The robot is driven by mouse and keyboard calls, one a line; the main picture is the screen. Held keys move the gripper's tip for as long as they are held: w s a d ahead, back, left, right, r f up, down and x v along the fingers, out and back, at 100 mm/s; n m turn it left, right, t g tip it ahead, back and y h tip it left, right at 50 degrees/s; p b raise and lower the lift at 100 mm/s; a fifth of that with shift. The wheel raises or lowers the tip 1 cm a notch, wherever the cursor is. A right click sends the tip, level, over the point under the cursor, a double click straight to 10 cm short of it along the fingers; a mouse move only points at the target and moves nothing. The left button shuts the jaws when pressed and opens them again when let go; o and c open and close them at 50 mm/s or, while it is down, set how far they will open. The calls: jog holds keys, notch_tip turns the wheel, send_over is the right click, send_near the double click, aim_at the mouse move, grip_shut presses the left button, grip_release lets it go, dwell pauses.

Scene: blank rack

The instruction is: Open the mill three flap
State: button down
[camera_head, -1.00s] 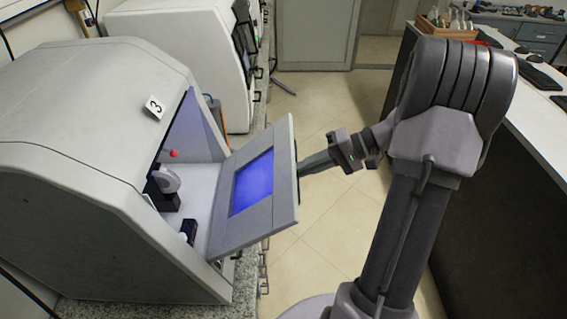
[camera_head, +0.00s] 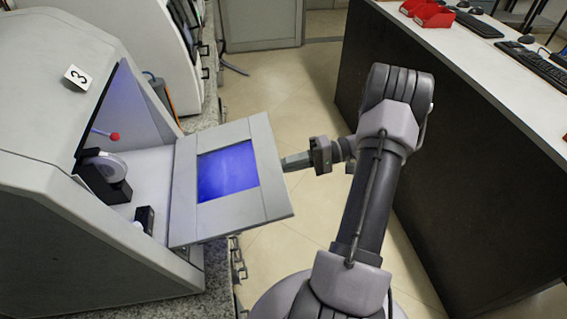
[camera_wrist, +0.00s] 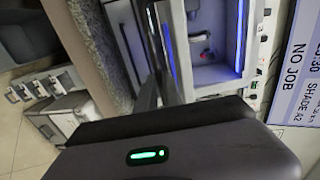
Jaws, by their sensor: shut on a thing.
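The mill marked 3 (camera_head: 60,110) stands at the left in the head view, with its chamber showing. Its flap (camera_head: 180,225), a grey panel with a blue window (camera_head: 228,171), is swung down and out, lying close to level over the counter edge. My gripper (camera_head: 290,162) is at the flap's outer edge and is shut on it; the flap's edge hides the fingertips. In the chamber are a red knob (camera_head: 115,136) and a dark holder with a light disc (camera_head: 108,165). The wrist view shows a lit chamber (camera_wrist: 215,45), with my gripper body filling the bottom.
Another white machine (camera_head: 150,40) stands farther back on the granite counter (camera_head: 212,265). At the right is a long bench (camera_head: 490,70) with a dark side, carrying red trays and keyboards. Tiled floor (camera_head: 290,90) lies open between them.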

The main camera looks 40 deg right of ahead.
dwell(0.3)
jog(key=c, duration=1.8)
grip_release()
jog(key=p+v, duration=0.4)
jog(key=v, duration=1.3)
jog(key=shift+d, duration=0.15)
